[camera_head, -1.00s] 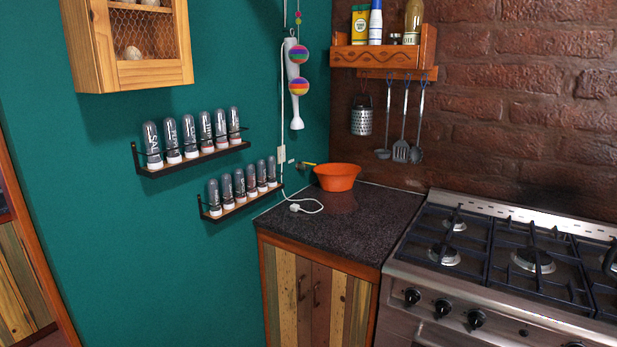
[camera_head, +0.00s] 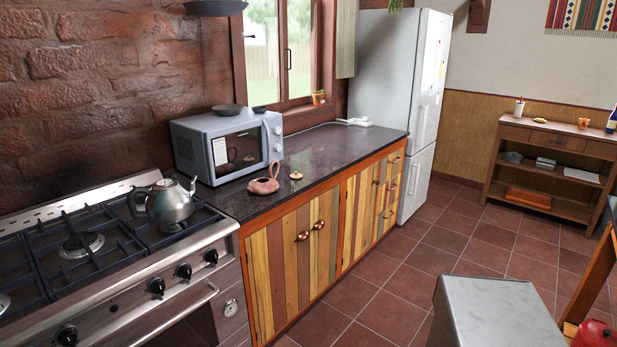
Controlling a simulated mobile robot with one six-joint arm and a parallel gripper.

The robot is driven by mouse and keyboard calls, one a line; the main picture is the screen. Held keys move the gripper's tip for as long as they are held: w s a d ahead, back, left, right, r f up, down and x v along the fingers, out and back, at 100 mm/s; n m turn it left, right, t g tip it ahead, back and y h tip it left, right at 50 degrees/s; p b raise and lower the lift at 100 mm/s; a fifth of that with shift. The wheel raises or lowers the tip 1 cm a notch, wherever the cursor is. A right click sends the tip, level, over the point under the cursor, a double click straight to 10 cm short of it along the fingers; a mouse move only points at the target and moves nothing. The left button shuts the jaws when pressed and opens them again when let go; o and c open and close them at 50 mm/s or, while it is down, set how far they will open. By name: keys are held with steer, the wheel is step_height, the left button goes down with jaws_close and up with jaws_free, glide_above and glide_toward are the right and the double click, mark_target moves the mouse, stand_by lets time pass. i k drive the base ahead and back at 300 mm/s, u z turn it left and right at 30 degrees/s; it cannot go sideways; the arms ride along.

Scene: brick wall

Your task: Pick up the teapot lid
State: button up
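A small clay-coloured teapot (camera_head: 264,184) with a raised handle stands on the dark counter, in front of the microwave. A small tan disc with a knob, which looks like the teapot lid (camera_head: 296,175), lies on the counter just right of the teapot, apart from it. A metal kettle (camera_head: 168,202) stands on the stove further left. My gripper is not in view.
The grey microwave (camera_head: 228,146) stands behind the teapot. The stove (camera_head: 90,262) is at left. The counter (camera_head: 345,147) right of the lid is mostly clear up to the fridge (camera_head: 400,70). Tiled floor (camera_head: 395,290) is open in front; a grey-topped block (camera_head: 497,312) stands at lower right.

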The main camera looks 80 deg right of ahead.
mark_target(295, 175)
steer(key=u, duration=0.3)
steer(key=k, duration=0.2)
steer(key=z, duration=2.75)
steer(key=i, duration=0.6)
steer(key=z, duration=0.2)
steer(key=k, duration=0.6)
steer(key=u, duration=0.05)
